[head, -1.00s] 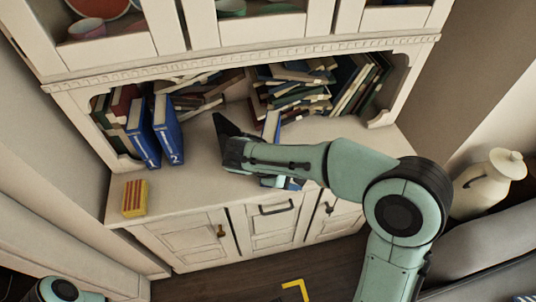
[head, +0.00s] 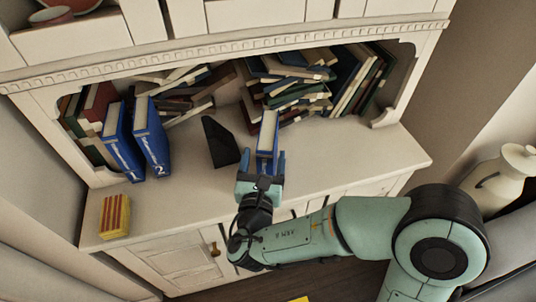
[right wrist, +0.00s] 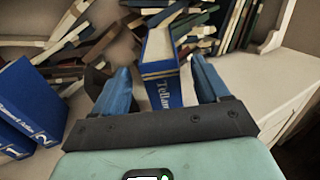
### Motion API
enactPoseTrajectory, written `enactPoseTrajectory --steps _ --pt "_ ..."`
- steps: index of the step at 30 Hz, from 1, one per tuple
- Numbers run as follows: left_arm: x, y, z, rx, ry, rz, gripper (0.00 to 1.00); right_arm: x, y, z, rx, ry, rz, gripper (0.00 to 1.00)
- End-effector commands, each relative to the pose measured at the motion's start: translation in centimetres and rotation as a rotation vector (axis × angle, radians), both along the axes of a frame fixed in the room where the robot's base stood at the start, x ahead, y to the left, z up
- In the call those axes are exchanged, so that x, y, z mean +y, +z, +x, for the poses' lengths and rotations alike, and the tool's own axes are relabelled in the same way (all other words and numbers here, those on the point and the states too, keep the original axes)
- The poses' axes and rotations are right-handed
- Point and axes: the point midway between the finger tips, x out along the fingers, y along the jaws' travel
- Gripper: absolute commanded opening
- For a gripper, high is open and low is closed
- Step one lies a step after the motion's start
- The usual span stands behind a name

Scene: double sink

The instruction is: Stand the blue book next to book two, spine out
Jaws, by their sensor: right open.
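The blue book (head: 267,134) stands on the cabinet's counter, right of the middle, with its pale page edge facing up. In the right wrist view the book (right wrist: 162,88) shows white lettering on its blue spine, which faces my gripper. My right gripper (head: 262,155) is open, with one finger on each side of the book's near end; contact cannot be told. Book two (head: 151,140) stands upright at the left, its blue spine marked 2 facing out. Blue book one (head: 122,142) stands just left of it. My left gripper is out of view.
A black wedge-shaped object (head: 220,143) stands between book two and the blue book. A yellow-and-red striped block (head: 115,217) lies at the counter's front left. Piled books (head: 292,85) fill the back. Counter space right of book two is clear up to the wedge.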

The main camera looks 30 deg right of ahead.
Motion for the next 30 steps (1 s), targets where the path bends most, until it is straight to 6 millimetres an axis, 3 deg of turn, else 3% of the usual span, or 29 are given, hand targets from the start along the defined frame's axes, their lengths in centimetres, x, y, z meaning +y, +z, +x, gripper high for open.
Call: enactPoseTrajectory --steps 8,15,24,25,26,30 --pt "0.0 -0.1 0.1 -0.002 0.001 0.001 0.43 -1.5 -0.3 1.8 0.001 -0.003 0.0 0.74" --pt "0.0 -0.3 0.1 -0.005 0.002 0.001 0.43 -3.4 -0.7 4.6 0.001 -0.002 0.001 0.74" --pt "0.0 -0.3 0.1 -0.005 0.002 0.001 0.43 -3.8 -0.7 5.1 0.001 -0.001 0.001 0.74" --pt "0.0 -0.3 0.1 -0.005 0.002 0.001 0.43 -3.8 -0.7 5.1 0.001 -0.001 0.001 0.71" --pt "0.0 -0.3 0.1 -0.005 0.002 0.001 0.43 -3.8 -0.7 5.1 0.001 -0.001 0.001 0.61" --pt "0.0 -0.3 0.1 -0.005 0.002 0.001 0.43 -3.8 -0.7 5.1 0.001 -0.001 0.001 0.16"
